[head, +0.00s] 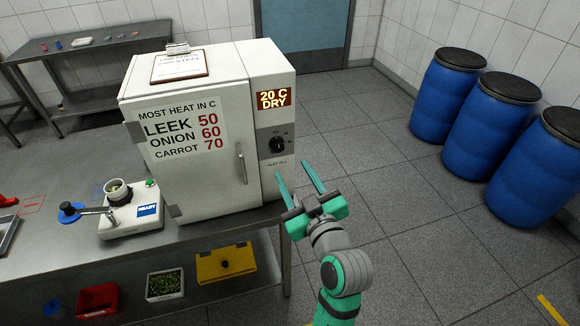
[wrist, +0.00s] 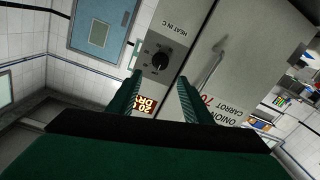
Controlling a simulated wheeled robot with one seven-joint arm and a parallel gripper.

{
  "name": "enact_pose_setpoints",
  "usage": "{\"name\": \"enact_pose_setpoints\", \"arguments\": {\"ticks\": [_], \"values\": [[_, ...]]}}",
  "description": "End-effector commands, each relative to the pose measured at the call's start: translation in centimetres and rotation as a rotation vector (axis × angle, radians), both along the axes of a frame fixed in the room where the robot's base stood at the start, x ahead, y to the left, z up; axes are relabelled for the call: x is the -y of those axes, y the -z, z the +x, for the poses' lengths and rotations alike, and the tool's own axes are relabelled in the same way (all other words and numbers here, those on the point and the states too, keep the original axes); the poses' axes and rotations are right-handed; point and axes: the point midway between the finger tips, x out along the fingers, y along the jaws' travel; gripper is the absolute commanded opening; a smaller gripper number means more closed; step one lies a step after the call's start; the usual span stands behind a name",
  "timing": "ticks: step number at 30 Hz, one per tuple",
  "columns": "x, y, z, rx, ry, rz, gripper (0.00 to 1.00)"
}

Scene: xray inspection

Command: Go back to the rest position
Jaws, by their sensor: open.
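My gripper (head: 300,179) is open and empty, with its two green fingers apart. In the head view it is raised in front of the right side of the white oven (head: 195,165), near the table's right end. In the wrist view the fingers (wrist: 158,95) point toward the oven's front, with the heat dial (wrist: 160,61) and lit display (wrist: 145,104) seen near and between them. I cannot tell that either finger touches the oven. The oven door is shut, and its handle (head: 241,163) is left of my gripper. The display reads 20 C DRY.
The steel table (head: 190,238) holds a grey-white device (head: 132,217) with a cup and lever. A yellow box (head: 226,263), a crate of greens (head: 164,285) and a red bin (head: 97,300) sit below. Several blue barrels (head: 447,98) stand at the right wall. The floor (head: 400,200) between is clear.

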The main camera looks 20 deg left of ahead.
Motion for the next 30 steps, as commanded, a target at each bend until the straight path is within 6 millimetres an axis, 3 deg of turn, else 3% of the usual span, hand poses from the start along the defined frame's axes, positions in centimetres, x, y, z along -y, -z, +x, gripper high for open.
{"name": "enact_pose_setpoints", "arguments": {"ticks": [19, 23, 30], "values": [[0.3, 0.5, -0.4, -0.008, 0.007, 0.007, 0.45], [1.0, 2.7, -0.8, -0.045, 0.053, 0.047, 0.45], [3.5, 9.8, -3.4, -0.144, 0.211, 0.159, 0.45]]}}
